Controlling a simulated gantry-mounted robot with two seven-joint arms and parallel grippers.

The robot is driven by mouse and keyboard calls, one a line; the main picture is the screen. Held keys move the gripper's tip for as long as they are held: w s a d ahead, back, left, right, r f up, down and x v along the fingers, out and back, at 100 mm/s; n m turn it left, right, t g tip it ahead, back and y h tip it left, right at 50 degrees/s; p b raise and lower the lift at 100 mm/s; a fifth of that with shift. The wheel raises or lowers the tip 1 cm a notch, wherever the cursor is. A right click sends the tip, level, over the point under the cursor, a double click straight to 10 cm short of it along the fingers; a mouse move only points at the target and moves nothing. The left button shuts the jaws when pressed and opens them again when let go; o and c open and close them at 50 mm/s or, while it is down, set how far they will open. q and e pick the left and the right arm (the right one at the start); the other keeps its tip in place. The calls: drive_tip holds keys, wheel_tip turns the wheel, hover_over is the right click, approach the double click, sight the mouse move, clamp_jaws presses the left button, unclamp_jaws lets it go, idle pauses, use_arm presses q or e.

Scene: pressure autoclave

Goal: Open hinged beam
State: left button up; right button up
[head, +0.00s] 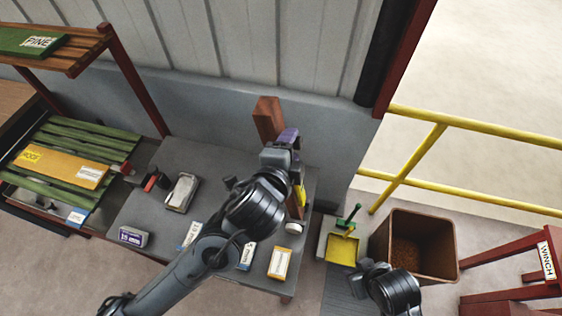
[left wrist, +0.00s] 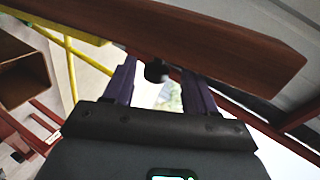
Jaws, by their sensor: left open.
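The hinged beam (head: 268,118) is a reddish-brown wooden bar by the wall at the back of the grey bench. My left gripper and arm hide much of it in the head view. In the left wrist view the beam (left wrist: 200,40) runs across the top, with a dark round knob (left wrist: 157,70) just below its edge. My left gripper (head: 288,137) has purple fingers and is open at the beam. In the wrist view its fingers (left wrist: 160,82) stand either side of the knob; contact cannot be told. My right gripper does not show, only a dark part of my right arm.
Small labelled boxes (head: 279,263) lie along the bench front. A rack with green slats (head: 85,140) stands left. A brown bin (head: 413,247), a yellow dustpan (head: 343,250) and a yellow railing (head: 480,135) are right. A red stand marked WINCH (head: 547,260) is far right.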

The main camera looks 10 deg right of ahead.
use_arm(q)
drive_tip(key=v, duration=0.7)
drive_tip(key=shift+s, duration=0.25)
drive_tip(key=shift+r, duration=0.1)
drive_tip(key=s+a+f+n+g+y, duration=0.1)
drive_tip(key=s+a+f+n+g, duration=0.3)
drive_tip(key=f, duration=0.6)
drive_tip(key=s+a+f+n+g+y, duration=0.1)
drive_tip(key=s+a+f+n+y, duration=0.15)
drive_tip(key=s+a+f, duration=0.6)
drive_tip(key=s+a+f+n+g+y, duration=0.1)
drive_tip(key=s+a+f+n+g, duration=0.15)
drive_tip(key=a+f+n, duration=0.55)
drive_tip(key=s+a+f+n+y, duration=0.1)
drive_tip(key=s+a+n+y, duration=0.15)
drive_tip(key=a+n, duration=0.3)
wheel_tip(320, 180, up, 17)
drive_tip(key=p, duration=1.6)
drive_tip(key=shift+m+g+h+p, duration=0.4)
drive_tip(key=shift+g, duration=0.05)
drive_tip(key=shift+s+f, duration=0.1)
